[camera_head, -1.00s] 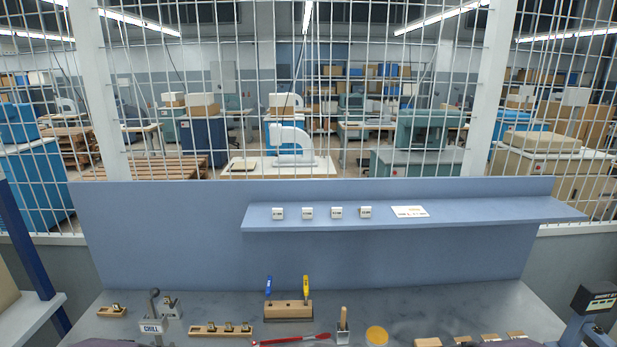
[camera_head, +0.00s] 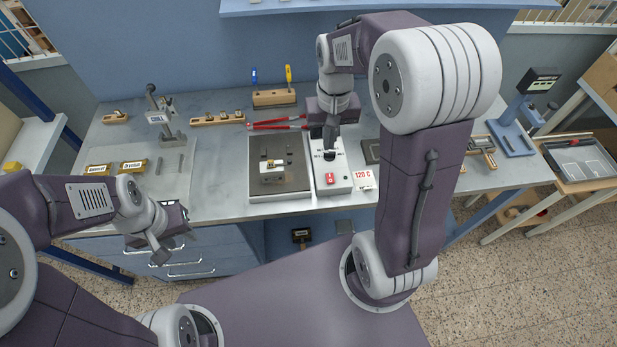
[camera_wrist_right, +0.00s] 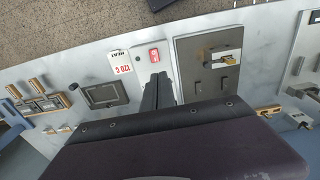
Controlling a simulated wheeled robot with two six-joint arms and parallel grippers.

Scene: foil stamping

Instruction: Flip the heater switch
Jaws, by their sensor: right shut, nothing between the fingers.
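The white heater control box (camera_head: 336,187) stands on the bench, with a red rocker switch (camera_head: 331,178) on its front part. A white "120 C" card (camera_head: 364,180) lies to its right. My right gripper (camera_head: 329,150) points down over the back part of the box, shut and empty. It hides some of the box's markings. In the right wrist view, the shut fingers (camera_wrist_right: 158,92) reach toward the red switch (camera_wrist_right: 154,55) with a visible gap. My left gripper (camera_head: 160,252) hangs in front of the bench at the left, away from the box; its jaw opening is unclear.
A dark plate (camera_head: 292,186) with a small metal piece lies left of the box. A wooden holder (camera_head: 275,98) with blue and yellow tools stands behind. The red-handled tool (camera_head: 272,125) lies nearby.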

